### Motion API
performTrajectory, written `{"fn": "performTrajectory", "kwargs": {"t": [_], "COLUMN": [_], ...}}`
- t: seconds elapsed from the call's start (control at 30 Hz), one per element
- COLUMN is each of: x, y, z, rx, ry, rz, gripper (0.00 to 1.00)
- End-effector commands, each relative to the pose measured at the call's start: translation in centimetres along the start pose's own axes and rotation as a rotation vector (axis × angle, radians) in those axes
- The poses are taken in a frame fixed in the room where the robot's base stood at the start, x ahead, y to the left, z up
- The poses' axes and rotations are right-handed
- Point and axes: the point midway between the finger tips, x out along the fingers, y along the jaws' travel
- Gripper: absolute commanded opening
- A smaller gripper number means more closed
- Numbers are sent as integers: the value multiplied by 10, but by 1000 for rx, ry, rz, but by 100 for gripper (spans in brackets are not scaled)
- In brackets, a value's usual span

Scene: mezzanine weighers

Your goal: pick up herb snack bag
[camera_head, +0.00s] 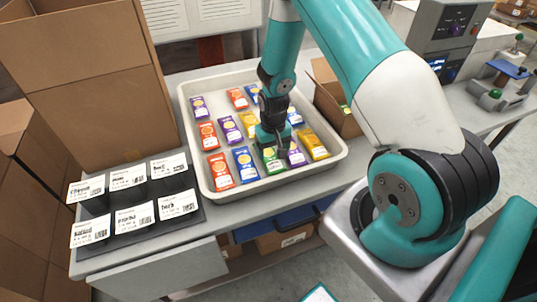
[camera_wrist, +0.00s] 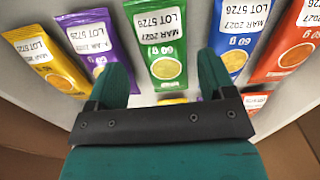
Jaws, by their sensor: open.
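A green snack bag (camera_head: 270,164) lies in the front row of the white tray (camera_head: 334,160), partly hidden by my gripper (camera_head: 273,142). In the wrist view, the green bag (camera_wrist: 161,42) is centred just beyond my open fingers (camera_wrist: 163,75). Its label reads 60 g, MAR 2027, LOT 5726; no flavour name is readable, and green is the only sign of herb. My gripper is above the tray and holds nothing. Whether the fingertips are level with the bag cannot be told.
Purple (camera_wrist: 88,40) and blue (camera_wrist: 238,35) bags flank the green one closely; yellow (camera_wrist: 45,60) and orange (camera_wrist: 290,45) bags lie farther out. Several label cards (camera_head: 135,218) stand left of the tray. A tall cardboard box (camera_head: 100,110) and a small open carton (camera_head: 330,100) stand beside it.

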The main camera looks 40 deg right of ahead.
Motion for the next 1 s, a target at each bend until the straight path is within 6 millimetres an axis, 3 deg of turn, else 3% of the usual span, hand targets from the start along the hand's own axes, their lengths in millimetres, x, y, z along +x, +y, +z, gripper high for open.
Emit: {"fn": "performTrajectory", "kwargs": {"t": [0.43,0.73,0.9,1.0], "x": [46,52,52,52], "y": [-3,-3,-3,-3], "z": [-3,-4,-4,-4], "rx": [0,0,0,0], "ry": [-3,0,0,0], "rz": [0,0,0,0], "gripper": [76,76,40,39]}}
